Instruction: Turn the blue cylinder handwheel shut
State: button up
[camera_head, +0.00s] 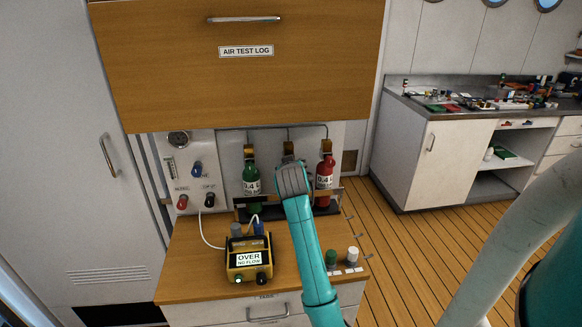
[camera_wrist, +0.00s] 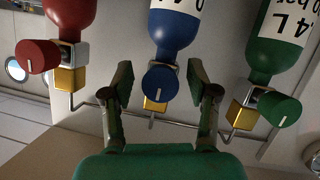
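In the wrist view, the blue cylinder (camera_wrist: 173,30) hangs in the middle, with its round blue handwheel (camera_wrist: 161,84) on a brass valve (camera_wrist: 154,105). My gripper (camera_wrist: 160,73) is open, one finger on each side of the blue handwheel. A gap shows between each finger and the wheel. A pale line marks the wheel's face. In the head view my gripper (camera_head: 289,162) is in front of the middle cylinder and hides nearly all of it.
A red cylinder (camera_head: 325,171) and a green cylinder (camera_head: 251,180) stand close on either side; their handwheels flank my fingers. A yellow meter (camera_head: 249,261) reading OVER, NO FLOW sits on the counter (camera_head: 190,262). A wooden cabinet (camera_head: 300,85) overhangs the panel.

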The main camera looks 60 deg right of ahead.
jog(key=v, duration=1.2)
jog(key=shift+w, duration=0.1)
jog(key=a+f+n, duration=0.1)
jog(key=a+f, duration=0.2)
jog(key=f, duration=0.1)
jog(key=a+f+n+t+y, duration=0.1)
jog(key=a+f, duration=0.3)
jog(key=a+f+n+t+y, duration=0.1)
jog(key=a+f, duration=0.3)
jog(key=shift+a+f, duration=0.15)
jog(key=s+a+f+n+t+y, duration=0.25)
jog(key=s+a+f, duration=0.4)
jog(key=a, duration=0.35)
jog(key=s+a+f+n+t+y, duration=0.25)
jog(key=s+a+f, duration=0.35)
jog(key=a, duration=0.4)
jog(key=s+a+r+y, duration=0.2)
jog(key=s+a, duration=0.2)
jog(key=s, duration=0.6)
jog(key=s+a+r+y, duration=0.2)
jog(key=s+a, duration=0.3)
jog(key=s, duration=0.5)
jog(key=shift+s+a+r+y, duration=0.2)
jog(key=shift+s+r+y, duration=0.15)
jog(key=shift+r, duration=0.2)
